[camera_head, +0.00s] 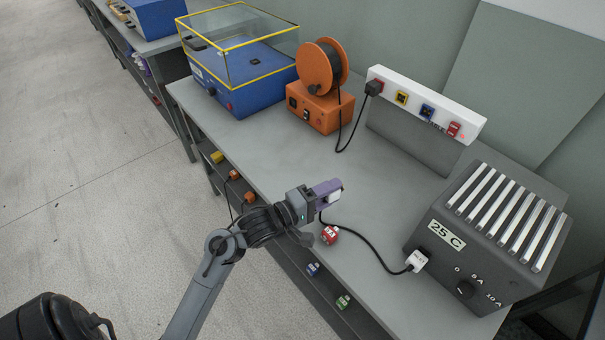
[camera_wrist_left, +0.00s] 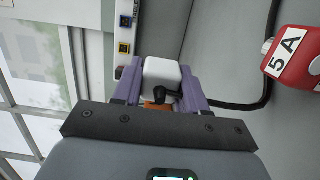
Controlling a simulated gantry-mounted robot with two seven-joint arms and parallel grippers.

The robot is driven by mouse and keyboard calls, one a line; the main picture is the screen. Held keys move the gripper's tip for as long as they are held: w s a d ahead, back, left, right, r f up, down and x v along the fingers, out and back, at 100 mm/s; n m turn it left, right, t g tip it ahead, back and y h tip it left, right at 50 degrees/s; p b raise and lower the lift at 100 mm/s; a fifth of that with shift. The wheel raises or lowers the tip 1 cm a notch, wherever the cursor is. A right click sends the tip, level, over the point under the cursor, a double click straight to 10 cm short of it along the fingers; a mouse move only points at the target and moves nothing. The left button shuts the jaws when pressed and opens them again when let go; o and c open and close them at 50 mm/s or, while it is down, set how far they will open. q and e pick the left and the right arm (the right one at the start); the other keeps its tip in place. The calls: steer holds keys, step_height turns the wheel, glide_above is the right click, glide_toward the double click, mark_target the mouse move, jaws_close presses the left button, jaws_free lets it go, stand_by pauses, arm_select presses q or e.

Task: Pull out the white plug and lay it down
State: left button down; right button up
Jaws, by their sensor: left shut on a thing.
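My left gripper (camera_head: 325,193) has purple fingers and is shut on a white plug (camera_head: 335,197), held above the front of the grey bench. In the left wrist view the white plug (camera_wrist_left: 162,76) sits between the purple fingers (camera_wrist_left: 160,92), with a short black piece at its near side. Another white plug (camera_head: 417,260) is in the front of the dark grey load box (camera_head: 487,240), marked 25 C. A black cord runs from it across the bench toward my left gripper; its far end is hidden there. My right gripper is out of view.
A red block (camera_head: 329,235) lies near the front edge; the left wrist view shows it marked 5 A (camera_wrist_left: 296,58). A white socket strip (camera_head: 425,102) stands behind, with a black plug (camera_head: 373,88) in it. An orange reel (camera_head: 322,67) stands left. Bench middle is clear.

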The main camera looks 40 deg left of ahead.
arm_select(q)
steer(key=d, duration=0.6)
steer(key=shift+r, duration=0.4)
steer(key=shift+d, duration=0.1)
